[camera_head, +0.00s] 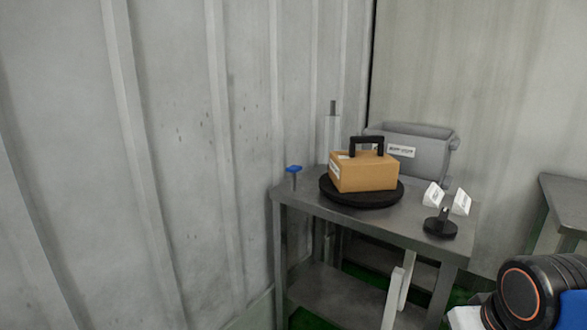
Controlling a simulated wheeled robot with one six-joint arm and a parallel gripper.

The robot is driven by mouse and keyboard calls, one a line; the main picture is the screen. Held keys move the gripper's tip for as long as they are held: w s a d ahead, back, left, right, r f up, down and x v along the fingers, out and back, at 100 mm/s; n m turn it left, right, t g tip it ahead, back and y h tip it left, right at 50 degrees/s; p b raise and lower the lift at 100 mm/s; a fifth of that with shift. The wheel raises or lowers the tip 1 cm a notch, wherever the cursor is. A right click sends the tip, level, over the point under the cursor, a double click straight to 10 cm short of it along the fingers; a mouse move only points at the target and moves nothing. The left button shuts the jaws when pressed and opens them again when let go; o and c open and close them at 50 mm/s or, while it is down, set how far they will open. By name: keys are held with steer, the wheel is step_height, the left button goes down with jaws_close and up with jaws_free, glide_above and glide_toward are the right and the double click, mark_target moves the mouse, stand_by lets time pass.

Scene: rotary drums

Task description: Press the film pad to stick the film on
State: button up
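A cardboard box (362,172) with a white label on its side sits on a round black turntable (340,199) on a grey metal table (298,203). A black handle-shaped piece (367,140) stands on the box top. A small blue-topped post (294,170) stands at the table's left corner. I cannot tell for certain which of these is the film pad, and no film can be made out. My gripper is not in view; only a black arm joint of mine with an orange ring shows at the lower right.
A grey bin (428,147) with a label stands behind the box. A black round-based stand (440,229) is at the table's right, by white label cards (461,202). Another table (567,200) is at the right edge. Corrugated wall (170,120) fills the left.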

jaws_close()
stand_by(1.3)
